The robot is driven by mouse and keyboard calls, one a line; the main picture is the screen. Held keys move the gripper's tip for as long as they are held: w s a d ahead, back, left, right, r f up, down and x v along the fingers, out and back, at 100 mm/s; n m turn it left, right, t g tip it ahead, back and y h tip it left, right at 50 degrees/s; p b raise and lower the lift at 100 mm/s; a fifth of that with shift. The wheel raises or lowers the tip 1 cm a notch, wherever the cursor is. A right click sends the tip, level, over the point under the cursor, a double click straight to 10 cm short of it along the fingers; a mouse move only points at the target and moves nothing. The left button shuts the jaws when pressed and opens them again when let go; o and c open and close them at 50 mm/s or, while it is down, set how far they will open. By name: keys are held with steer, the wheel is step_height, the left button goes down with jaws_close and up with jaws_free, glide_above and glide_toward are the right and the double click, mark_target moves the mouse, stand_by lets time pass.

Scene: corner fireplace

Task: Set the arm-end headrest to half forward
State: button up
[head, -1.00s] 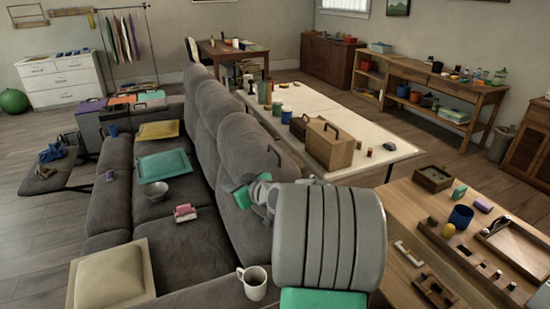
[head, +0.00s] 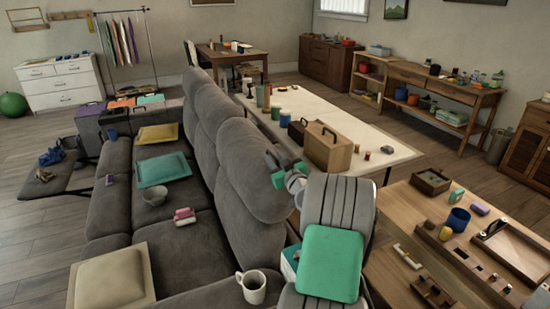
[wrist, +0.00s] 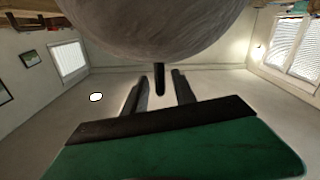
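The grey sofa's arm-end headrest (head: 256,165) is the nearest padded section at the top of the backrest. I cannot tell its exact angle. My gripper (head: 271,160) is at its right, rear side in the head view, partly hidden by my own arm. In the wrist view the headrest (wrist: 155,25) fills the top as a rounded grey mass. A dark handle (wrist: 160,86) sticks out from it, between the two fingers of my gripper (wrist: 159,74). The fingers stand apart, with gaps on both sides of the handle.
A white mug (head: 252,287) stands on the sofa's near arm. Behind the backrest is a long white table (head: 345,127) with a wooden box (head: 327,150) close to my arm. A wooden workbench (head: 410,205) with loose items lies at the right.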

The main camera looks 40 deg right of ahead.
jaws_close()
stand_by(1.4)
